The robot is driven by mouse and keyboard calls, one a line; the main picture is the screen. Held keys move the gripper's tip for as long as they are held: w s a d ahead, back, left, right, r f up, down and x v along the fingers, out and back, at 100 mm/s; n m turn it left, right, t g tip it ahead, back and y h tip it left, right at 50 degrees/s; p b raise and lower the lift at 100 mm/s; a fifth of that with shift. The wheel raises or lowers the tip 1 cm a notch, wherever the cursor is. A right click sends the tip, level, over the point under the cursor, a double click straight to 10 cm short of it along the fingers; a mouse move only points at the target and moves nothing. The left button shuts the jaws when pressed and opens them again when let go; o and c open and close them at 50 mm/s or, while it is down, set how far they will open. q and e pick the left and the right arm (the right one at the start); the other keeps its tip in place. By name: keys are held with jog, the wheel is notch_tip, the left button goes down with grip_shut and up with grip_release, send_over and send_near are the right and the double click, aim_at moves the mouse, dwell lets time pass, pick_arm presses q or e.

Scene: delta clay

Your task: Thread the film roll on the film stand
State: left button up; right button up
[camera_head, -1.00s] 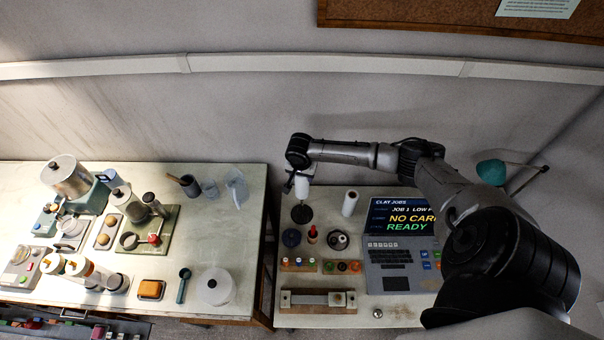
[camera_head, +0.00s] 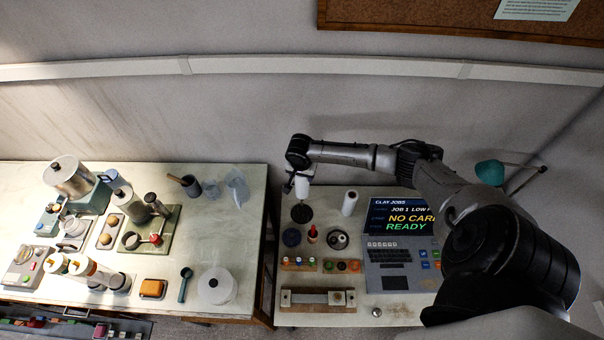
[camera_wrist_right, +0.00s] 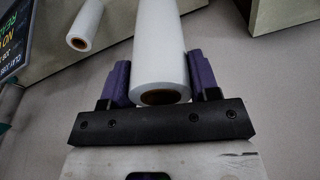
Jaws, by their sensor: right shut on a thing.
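My right gripper (camera_head: 300,175) is shut on a white film roll (camera_head: 302,188), which hangs roughly upright below it over the small table. In the right wrist view the purple fingers of the right gripper (camera_wrist_right: 158,82) clasp the roll (camera_wrist_right: 158,45) from both sides, and its brown core end faces the camera. The film stand (camera_head: 302,213), a dark round base, is directly below the held roll. The roll and gripper hide its upper part, so I cannot tell whether the roll is around its post. My left gripper is out of view.
A second white roll (camera_head: 350,203) stands to the right, near the laptop-like console (camera_head: 398,250). Dark discs, a red-topped item (camera_head: 312,233) and small coloured jars (camera_head: 299,264) sit in front of the stand. A crowded bench (camera_head: 235,265) lies left, across a gap.

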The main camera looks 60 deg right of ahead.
jog(key=shift+f, duration=0.35)
jog(key=shift+f+b, duration=0.55)
jog(key=shift+f, duration=0.4)
jog(key=shift+f+b, duration=0.45)
jog(key=shift+f, duration=0.5)
jog(key=shift+f+b, duration=0.45)
jog(key=shift+f, duration=0.5)
jog(key=shift+f+b, duration=0.5)
jog(key=shift+f, duration=0.45)
jog(key=shift+f+b, duration=0.55)
jog(key=shift+f, duration=1)
